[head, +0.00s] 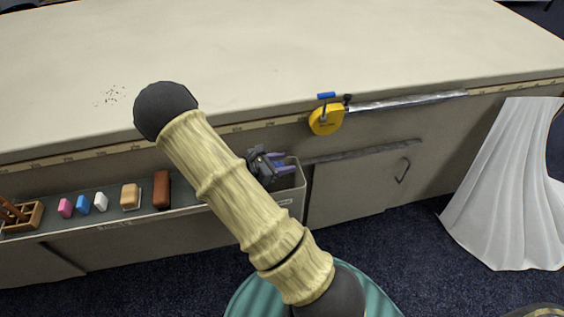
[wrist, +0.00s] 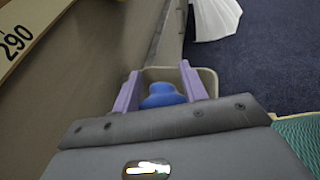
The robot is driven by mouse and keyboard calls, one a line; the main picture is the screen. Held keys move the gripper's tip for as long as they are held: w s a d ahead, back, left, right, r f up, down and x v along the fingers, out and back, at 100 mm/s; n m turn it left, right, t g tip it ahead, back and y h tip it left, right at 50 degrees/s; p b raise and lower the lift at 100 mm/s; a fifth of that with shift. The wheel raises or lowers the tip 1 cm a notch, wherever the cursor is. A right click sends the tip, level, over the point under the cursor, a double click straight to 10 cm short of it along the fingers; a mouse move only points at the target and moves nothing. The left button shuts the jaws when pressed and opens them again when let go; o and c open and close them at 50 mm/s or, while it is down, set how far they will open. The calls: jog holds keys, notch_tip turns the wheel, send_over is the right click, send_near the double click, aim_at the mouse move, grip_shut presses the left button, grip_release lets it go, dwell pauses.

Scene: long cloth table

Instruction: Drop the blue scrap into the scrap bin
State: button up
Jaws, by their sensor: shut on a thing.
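In the wrist view the blue scrap (wrist: 163,94) sits between the two purple fingers of my gripper (wrist: 159,76), which is shut on it. The grey scrap bin (head: 291,197) hangs at the table's front side in the head view. Its pale rim shows around and beyond the fingers in the wrist view (wrist: 209,77). My gripper (head: 283,163) is over the bin's opening in the head view, partly hidden behind my arm. The scrap cannot be made out clearly in the head view, and the bin's inside is mostly hidden.
A shelf (head: 112,222) left of the bin holds pink, blue and white blocks, a tan brush and a brown block (head: 161,190). A yellow tape measure (head: 326,120) is at the table's edge. White cloth (head: 510,190) hangs at right. The tabletop (head: 300,50) is largely clear.

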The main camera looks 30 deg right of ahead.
jog(key=shift+w+d+f+b, duration=0.15)
jog(key=shift+f+b, duration=0.85)
jog(key=shift+f, duration=0.65)
jog(key=o, duration=1)
jog(key=shift+r, duration=0.1)
jog(key=p+v, duration=0.2)
jog(key=v, duration=1.5)
jog(key=shift+a, duration=0.3)
